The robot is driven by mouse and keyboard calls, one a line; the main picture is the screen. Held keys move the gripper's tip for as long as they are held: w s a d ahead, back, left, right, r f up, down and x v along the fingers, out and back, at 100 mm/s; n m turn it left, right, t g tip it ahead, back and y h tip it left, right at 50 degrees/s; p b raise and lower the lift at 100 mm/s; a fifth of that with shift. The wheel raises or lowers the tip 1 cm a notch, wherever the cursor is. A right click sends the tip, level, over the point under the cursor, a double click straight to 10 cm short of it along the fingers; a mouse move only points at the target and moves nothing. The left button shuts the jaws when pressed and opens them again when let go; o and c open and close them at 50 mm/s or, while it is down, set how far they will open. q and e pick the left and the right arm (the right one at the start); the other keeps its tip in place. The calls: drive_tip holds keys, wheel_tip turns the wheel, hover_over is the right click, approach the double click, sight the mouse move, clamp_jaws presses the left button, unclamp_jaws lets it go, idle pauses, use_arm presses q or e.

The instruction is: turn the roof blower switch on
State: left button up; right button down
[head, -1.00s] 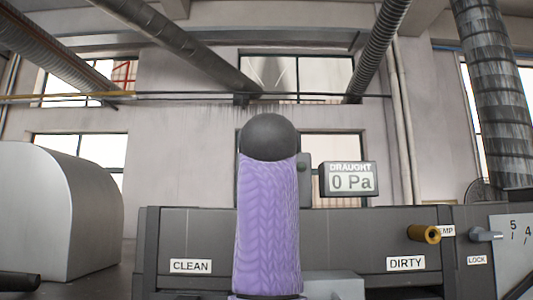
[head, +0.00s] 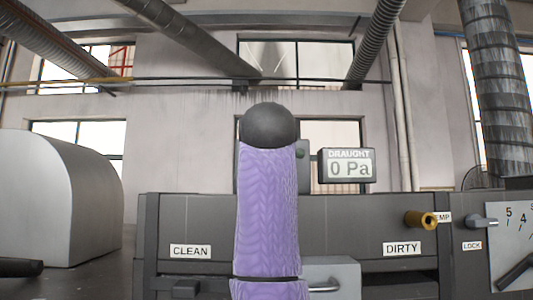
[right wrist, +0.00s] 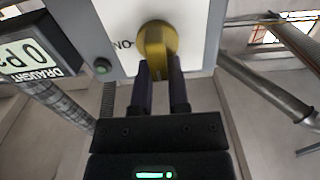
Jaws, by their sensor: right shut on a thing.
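In the right wrist view, the yellow knob of the switch (right wrist: 160,34) sits on a pale panel with a grey border (right wrist: 199,22). The panel's lettering appears upside down and partly hidden by the knob; it seems to read ON. My right gripper (right wrist: 159,70) is shut on the knob's yellow grip, one dark finger on each side. In the head view, a purple-sleeved link of my own arm stands in the middle and hides the switch and the right gripper. My left gripper is in neither current view.
The draught display (head: 346,168) reads 0 Pa; it also shows in the right wrist view (right wrist: 29,57). A small green button or lamp (right wrist: 103,66) is left of the knob. A dark cabinet with CLEAN (head: 190,251) and DIRTY (head: 403,249) labels spans the front. Ducts run overhead.

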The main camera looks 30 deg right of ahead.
drive_tip(key=m, duration=0.2)
drive_tip(key=m+p, duration=0.1)
drive_tip(key=m, duration=0.1)
drive_tip(key=shift+s+d, duration=0.15)
drive_tip(key=shift+d, duration=0.1)
drive_tip(key=shift+s+d+f+m+p, duration=0.25)
drive_tip(key=shift+m+p, duration=0.55)
drive_tip(key=shift+m, duration=1.5)
drive_tip(key=shift+w+d+f+m+p, duration=0.1)
drive_tip(key=shift+f+m+p, duration=0.45)
drive_tip(key=shift+m, duration=1.75)
drive_tip(key=shift+s+d+f+m+p, duration=0.15)
drive_tip(key=shift+m+p, duration=0.9)
drive_tip(key=shift+m, duration=1.25)
drive_tip(key=c, duration=0.6)
unclamp_jaws()
drive_tip(key=b+v, duration=0.4)
drive_tip(key=v, duration=0.6)
